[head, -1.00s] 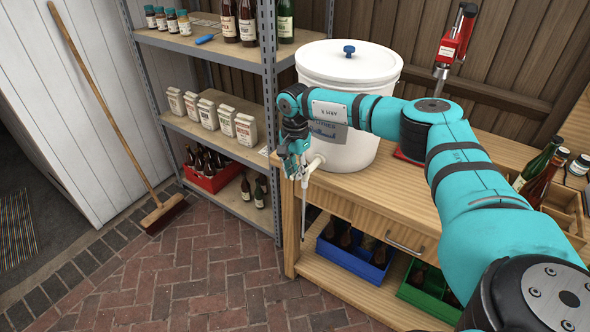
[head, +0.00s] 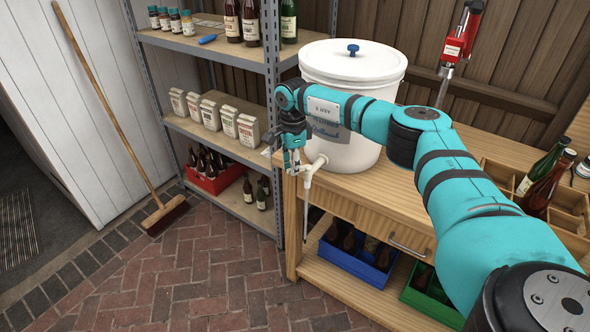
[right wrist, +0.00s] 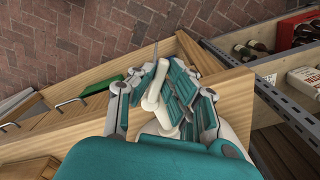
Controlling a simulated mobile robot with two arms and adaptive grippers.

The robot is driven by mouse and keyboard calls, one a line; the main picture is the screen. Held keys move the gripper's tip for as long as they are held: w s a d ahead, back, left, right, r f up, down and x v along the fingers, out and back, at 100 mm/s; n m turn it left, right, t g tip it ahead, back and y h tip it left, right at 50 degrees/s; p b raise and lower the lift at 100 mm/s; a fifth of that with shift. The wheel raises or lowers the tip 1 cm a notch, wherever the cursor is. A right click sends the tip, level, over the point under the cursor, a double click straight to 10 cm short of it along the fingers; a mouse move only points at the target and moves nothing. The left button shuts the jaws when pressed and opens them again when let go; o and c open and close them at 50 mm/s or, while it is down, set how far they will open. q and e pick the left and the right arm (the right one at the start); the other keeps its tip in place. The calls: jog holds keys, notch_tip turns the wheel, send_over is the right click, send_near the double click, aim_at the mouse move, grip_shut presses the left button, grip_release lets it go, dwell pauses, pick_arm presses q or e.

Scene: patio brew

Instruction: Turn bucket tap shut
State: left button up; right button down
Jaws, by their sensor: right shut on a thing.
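The white lidded bucket (head: 345,75) stands on the wooden bench, behind my right forearm. Its white tap (head: 313,172) sticks out low at the front left, past the bench edge, with a thin tube hanging below it. My right gripper (head: 291,166) is at the left side of the tap. In the right wrist view, the white tap (right wrist: 153,88) lies between the teal finger pads of my right gripper (right wrist: 163,85), which are shut on its handle part. The exact contact is partly hidden by the fingers. My left gripper is not in view.
A metal shelf (head: 220,130) with bottles, cartons and a red crate (head: 212,178) stands left of the bench. The bench (head: 365,190) has a drawer and holds blue (head: 355,262) and green crates below. A broom (head: 165,215) leans on the wall. The brick floor is clear.

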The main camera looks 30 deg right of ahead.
jog(key=shift+w+d+r+m+b, duration=0.1)
jog(key=shift+w+d+m+b, duration=0.3)
jog(key=shift+m, duration=1.35)
jog(key=shift+w+d+f+m+b, duration=0.15)
jog(key=shift+w+d+m, duration=0.4)
jog(key=shift+m, duration=1.15)
jog(key=shift+w+d+r+m+b, duration=0.15)
jog(key=shift+w+d+m+b, duration=0.3)
jog(key=shift+m, duration=1.3)
jog(key=shift+w, duration=0.1)
jog(key=c, duration=1.4)
grip_release()
jog(key=shift+o, duration=0.2)
jog(key=shift+a, duration=0.1)
notch_tip(320, 180, up, 12)
